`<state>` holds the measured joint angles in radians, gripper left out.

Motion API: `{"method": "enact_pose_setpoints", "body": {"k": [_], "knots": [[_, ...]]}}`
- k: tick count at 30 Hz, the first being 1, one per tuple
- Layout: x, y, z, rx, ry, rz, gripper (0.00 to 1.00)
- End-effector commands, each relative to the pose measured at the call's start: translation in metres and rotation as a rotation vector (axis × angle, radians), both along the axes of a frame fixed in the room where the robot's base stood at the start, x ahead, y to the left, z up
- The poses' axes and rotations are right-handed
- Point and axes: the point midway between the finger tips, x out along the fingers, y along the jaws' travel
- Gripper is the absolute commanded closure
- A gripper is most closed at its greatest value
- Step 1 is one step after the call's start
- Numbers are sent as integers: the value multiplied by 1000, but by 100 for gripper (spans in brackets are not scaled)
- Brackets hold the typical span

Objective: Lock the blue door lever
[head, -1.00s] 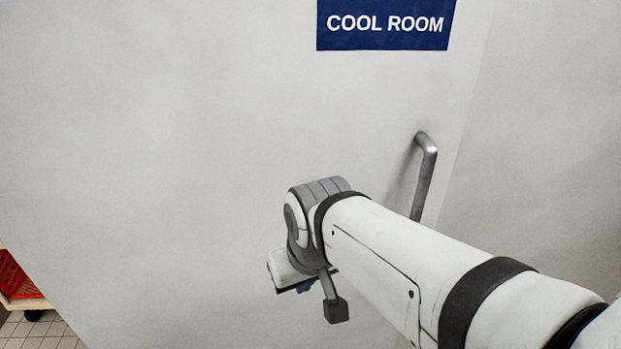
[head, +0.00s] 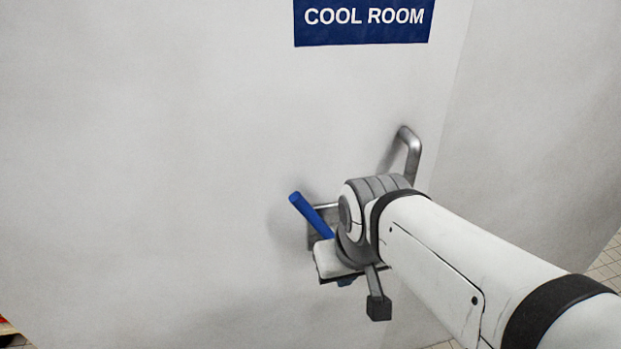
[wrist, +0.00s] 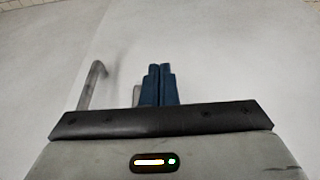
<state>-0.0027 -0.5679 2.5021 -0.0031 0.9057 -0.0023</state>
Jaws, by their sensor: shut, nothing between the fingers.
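The blue door lever (head: 310,214) is a short rod on the pale door. It is tilted, with its free end up and to the left, and its lower end is hidden behind my wrist. A thin metal bar (head: 325,206) and part of a grey plate (head: 311,238) show beside it. My gripper (head: 346,281) is mostly hidden under my wrist, below and right of the lever in the head view. In the wrist view its dark blue fingers (wrist: 159,84) are together and empty. I cannot tell whether my wrist touches the lever.
A metal pull handle (head: 412,155) stands out from the door, up and right of the lever, close behind my arm; it also shows in the wrist view (wrist: 93,86). A COOL ROOM sign (head: 363,18) is above. The door left of the lever is bare.

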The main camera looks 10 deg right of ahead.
Motion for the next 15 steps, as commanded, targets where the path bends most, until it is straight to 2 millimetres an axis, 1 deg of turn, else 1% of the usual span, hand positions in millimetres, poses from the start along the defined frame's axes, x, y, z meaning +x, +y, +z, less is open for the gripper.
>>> {"method": "enact_pose_setpoints", "body": {"k": [2, 5, 8, 11, 12, 15], "knots": [[4, -1, 4, 10, 10, -13, 100], [18, -6, 18, 52, 49, -66, 100], [42, -14, 42, 135, 111, -122, 100], [70, -28, 71, 249, 171, -164, 100], [80, -34, 83, 296, 188, -174, 100], [103, -52, 109, 407, 218, -181, 100]]}}
